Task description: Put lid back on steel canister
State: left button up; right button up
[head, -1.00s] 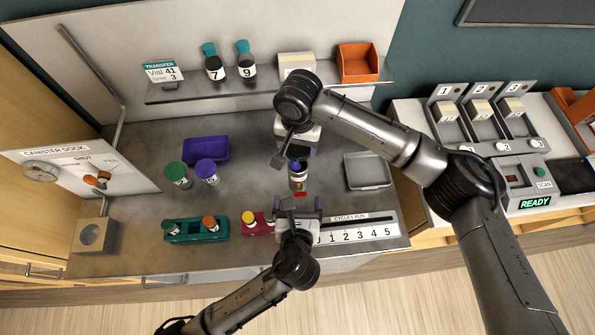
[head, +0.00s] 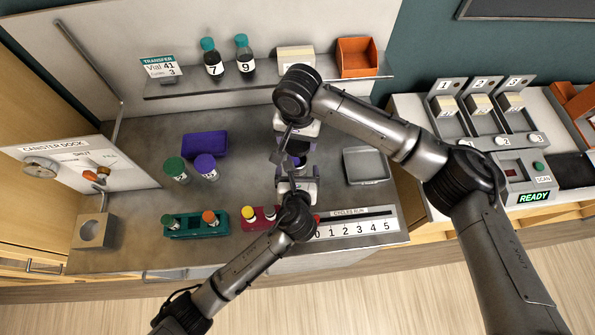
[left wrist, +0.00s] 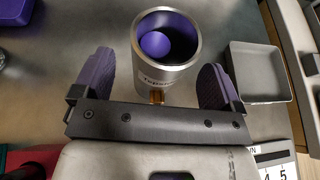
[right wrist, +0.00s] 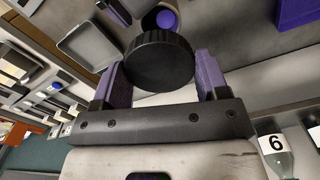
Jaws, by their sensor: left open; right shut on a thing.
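The steel canister (left wrist: 166,77) stands upright and open on the bench, a purple ball-like thing (left wrist: 155,43) visible inside it. My left gripper (head: 297,172) is open at the canister, with its purple fingers on either side of the near wall in the left wrist view and gaps showing. My right gripper (head: 297,143) is shut on a round black lid (right wrist: 158,62), held between its fingers. In the right wrist view the canister's rim shows just beyond the lid, which is apart from it. In the head view the arms largely hide both canister and lid.
A grey tray (head: 366,168) lies to the right and a purple tray (head: 205,145) to the left. Jars with green (head: 175,167) and purple (head: 205,163) caps stand left. A teal rack (head: 195,225) and a numbered strip (head: 358,225) lie along the front.

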pick_arm(q)
jog(key=shift+x, duration=1.15)
jog(key=c, duration=1.4)
jog(key=shift+o, duration=0.2)
pick_arm(e)
jog(key=shift+f, duration=2.55)
